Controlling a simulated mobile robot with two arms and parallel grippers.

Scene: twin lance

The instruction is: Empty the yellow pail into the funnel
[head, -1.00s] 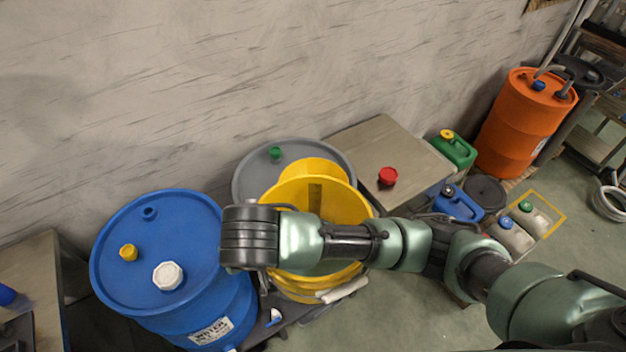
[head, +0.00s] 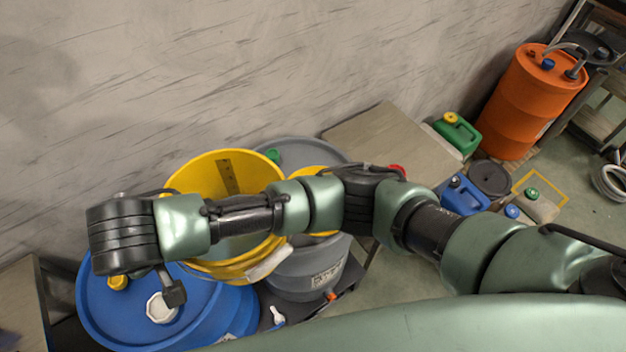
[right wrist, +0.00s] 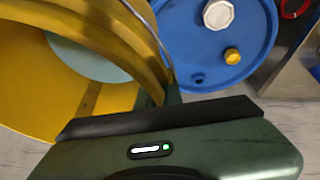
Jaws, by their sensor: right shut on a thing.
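The yellow pail (head: 222,168) is held up over the gap between the blue drum and the grey drum, its mouth facing up toward the head camera. A dark vertical strip marks its inner wall, and a pale liquid-like surface shows inside it in the right wrist view (right wrist: 85,57). My right gripper (right wrist: 163,103) is shut on the pail at its side; my own wrist hides most of the grip in the head view. The yellow funnel (head: 312,172) sits on the grey drum, right of the pail and mostly hidden behind my right arm. My left gripper is not in view.
The blue drum (head: 215,315) with white and yellow caps stands below the pail. The grey drum (head: 300,270) is beside it. A flat-topped grey box (head: 385,140) stands right of the grey drum. Canisters and an orange drum (head: 530,100) are farther right. A wall runs behind.

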